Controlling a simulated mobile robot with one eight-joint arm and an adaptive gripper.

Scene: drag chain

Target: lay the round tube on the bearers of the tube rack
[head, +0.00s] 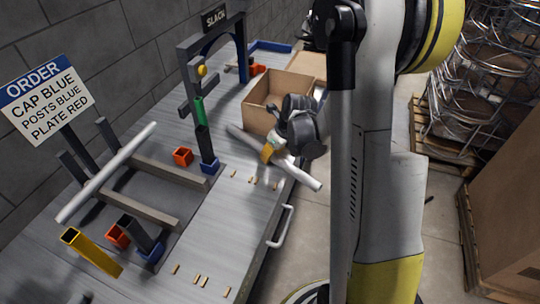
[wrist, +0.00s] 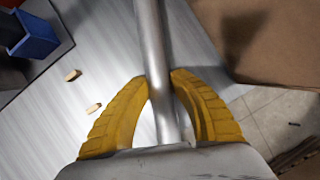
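The tube rack at left has two grey bearers (head: 140,209) and dark uprights (head: 109,136). Another pale round tube (head: 110,168) lies across the bearers' left ends beside the uprights.
The cardboard box (head: 263,117) is open and stands behind my gripper. A dark frame with a SLACK sign (head: 214,18) rises between rack and box. A yellow square tube (head: 92,252) and orange blocks (head: 183,156) are near the rack. Small wooden pegs lie on the bench (head: 225,222).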

